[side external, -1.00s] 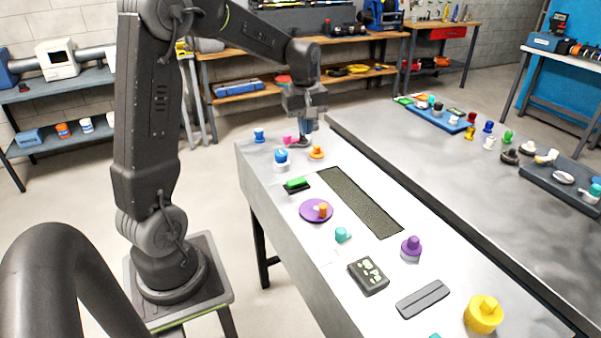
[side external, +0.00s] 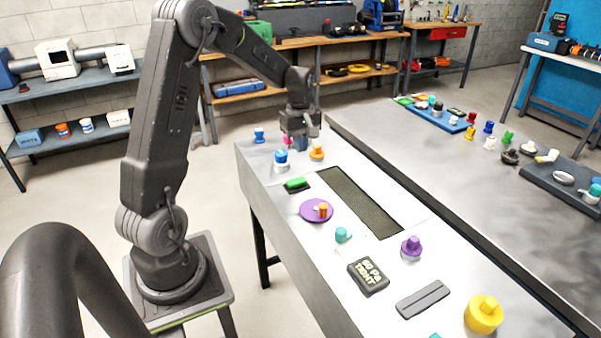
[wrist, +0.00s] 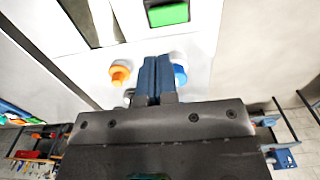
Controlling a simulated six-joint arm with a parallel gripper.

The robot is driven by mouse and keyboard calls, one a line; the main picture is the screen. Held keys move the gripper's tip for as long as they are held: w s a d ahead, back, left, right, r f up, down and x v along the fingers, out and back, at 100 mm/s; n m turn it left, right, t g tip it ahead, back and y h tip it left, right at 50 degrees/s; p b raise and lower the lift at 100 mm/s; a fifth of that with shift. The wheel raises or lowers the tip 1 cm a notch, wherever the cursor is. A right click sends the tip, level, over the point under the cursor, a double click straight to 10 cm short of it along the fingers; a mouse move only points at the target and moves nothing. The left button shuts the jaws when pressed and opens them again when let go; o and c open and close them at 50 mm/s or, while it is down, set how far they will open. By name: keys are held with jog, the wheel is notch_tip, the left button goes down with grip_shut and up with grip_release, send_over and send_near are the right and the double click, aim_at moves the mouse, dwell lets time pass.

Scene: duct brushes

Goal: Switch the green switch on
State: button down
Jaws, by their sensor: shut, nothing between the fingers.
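The green switch (side external: 296,183) is a bright green rocker in a black base on the light table, near its left edge. It also shows at the top of the wrist view (wrist: 168,14), partly cut off by the frame. I cannot tell its on or off position. My gripper (side external: 300,146) is beyond the switch, over the table's far end, apart from it. In the wrist view the blue fingers (wrist: 155,62) are together with nothing between them, pointing towards the switch side.
A purple disc (side external: 316,211) with small pegs lies nearer the camera. A dark mesh strip (side external: 360,200) runs beside the switch.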

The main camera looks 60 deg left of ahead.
aim_at(296, 181)
notch_tip(296, 181, down, 10)
jog(key=shift+r, duration=0.25)
dwell(0.3)
jog(key=shift+w+f, duration=0.1)
jog(key=shift+f, duration=0.1)
jog(key=shift+s, duration=0.2)
jog(key=shift+s+r, duration=0.35)
jog(key=shift+s, duration=0.3)
